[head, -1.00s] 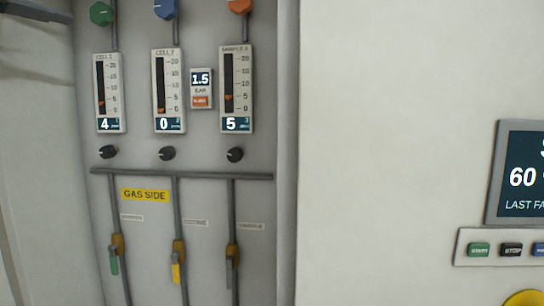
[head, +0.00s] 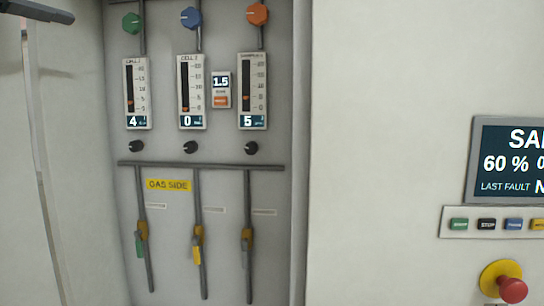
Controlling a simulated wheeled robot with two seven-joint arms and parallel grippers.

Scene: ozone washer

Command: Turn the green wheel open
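The green wheel (head: 131,22) is a small faceted knob at the top left of the gas panel, on the pipe above the left flow meter (head: 136,92). That meter reads 4. A dark bar-like piece (head: 40,12) juts in from the left at the top edge, well left of the green wheel and apart from it. It appears to be part of my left gripper; its fingers cannot be made out. My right gripper is not in view.
A blue knob (head: 191,18) and an orange knob (head: 258,14) sit right of the green one. Below are small black knobs, a cross pipe (head: 200,166) and lever valves. A display (head: 512,162), buttons and a red emergency stop (head: 512,289) are on the right wall.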

